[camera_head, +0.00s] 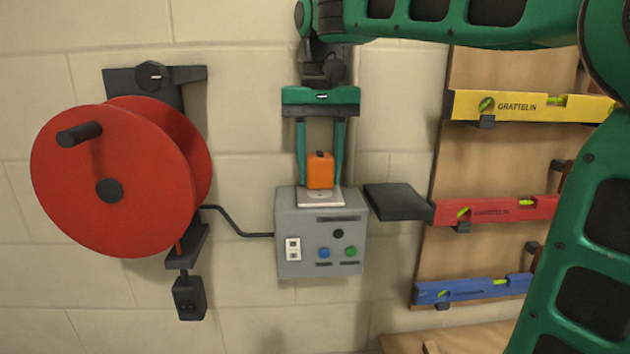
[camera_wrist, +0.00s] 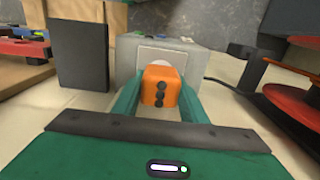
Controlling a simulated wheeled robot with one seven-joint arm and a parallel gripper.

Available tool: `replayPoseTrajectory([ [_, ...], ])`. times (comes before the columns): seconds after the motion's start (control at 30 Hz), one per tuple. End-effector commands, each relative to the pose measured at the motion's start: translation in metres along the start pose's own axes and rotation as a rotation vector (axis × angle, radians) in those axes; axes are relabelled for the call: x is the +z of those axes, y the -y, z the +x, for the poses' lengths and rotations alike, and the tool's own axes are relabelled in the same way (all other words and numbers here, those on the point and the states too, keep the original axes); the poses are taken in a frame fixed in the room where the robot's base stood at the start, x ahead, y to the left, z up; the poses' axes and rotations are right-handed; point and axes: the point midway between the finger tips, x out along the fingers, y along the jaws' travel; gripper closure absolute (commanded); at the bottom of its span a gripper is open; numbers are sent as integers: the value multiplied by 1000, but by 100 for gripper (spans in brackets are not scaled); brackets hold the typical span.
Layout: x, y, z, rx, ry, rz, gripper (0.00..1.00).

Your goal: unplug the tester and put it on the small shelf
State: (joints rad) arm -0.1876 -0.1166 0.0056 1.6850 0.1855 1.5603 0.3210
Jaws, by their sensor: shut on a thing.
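The orange tester (camera_head: 320,170) is a small block at the white socket plate (camera_head: 320,198) on top of the grey box (camera_head: 321,243). My gripper (camera_head: 320,180) comes down from above with its two green fingers on either side of the tester, shut on it. The wrist view shows the tester (camera_wrist: 161,86) between the fingers, with dark dots on its face and the socket plate (camera_wrist: 167,58) behind it. I cannot tell whether its pins are still in the socket. The small shelf (camera_head: 396,201) is dark, empty, and just right of the grey box.
A red cable reel (camera_head: 115,185) hangs at the left, its black cable running to the grey box. Yellow (camera_head: 525,106), red (camera_head: 505,210) and blue (camera_head: 472,289) spirit levels hang on a wooden board at the right. The space above the shelf looks clear.

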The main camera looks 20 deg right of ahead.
Motion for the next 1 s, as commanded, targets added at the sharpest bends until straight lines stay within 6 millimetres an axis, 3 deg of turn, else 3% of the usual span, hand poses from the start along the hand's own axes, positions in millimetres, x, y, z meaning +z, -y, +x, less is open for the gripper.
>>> replayPoseTrajectory([
  [1.0, -1, 0, -36, -1, 0, 2, 100],
])
